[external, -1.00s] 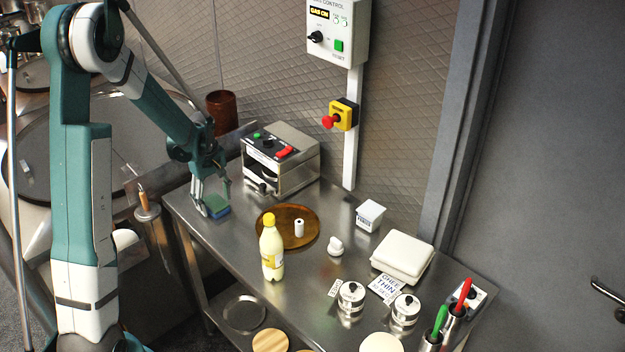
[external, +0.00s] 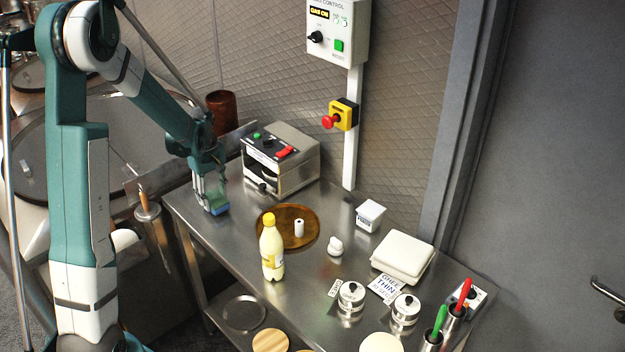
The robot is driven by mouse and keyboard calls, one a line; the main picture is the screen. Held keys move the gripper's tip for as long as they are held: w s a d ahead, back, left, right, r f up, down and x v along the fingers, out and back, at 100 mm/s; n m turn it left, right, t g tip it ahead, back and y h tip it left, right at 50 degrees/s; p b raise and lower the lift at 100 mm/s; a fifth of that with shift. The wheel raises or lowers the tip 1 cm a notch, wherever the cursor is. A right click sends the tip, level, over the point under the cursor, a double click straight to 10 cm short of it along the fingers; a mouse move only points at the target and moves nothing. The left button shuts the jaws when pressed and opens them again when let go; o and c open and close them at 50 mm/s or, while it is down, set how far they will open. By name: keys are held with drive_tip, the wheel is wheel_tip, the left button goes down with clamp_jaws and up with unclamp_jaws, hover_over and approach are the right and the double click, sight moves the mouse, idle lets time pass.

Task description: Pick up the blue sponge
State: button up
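The blue sponge (external: 215,207), with a greenish top, is at the far left end of the steel counter, near its left edge. My gripper (external: 209,195) points down right at the sponge, with its fingers low beside it and partly covering it. The sponge looks to be at counter level. The fingers overlap the sponge here, so whether they press on it cannot be told.
A steel control box (external: 281,160) stands close to the right of my gripper. A round brown tray (external: 272,213) holds a small white cylinder, with a yellow-capped bottle (external: 271,248) in front. Lidded pots (external: 351,298) and white containers are farther right.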

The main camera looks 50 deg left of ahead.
sight(214, 197)
drive_tip(key=shift+r, duration=4.15)
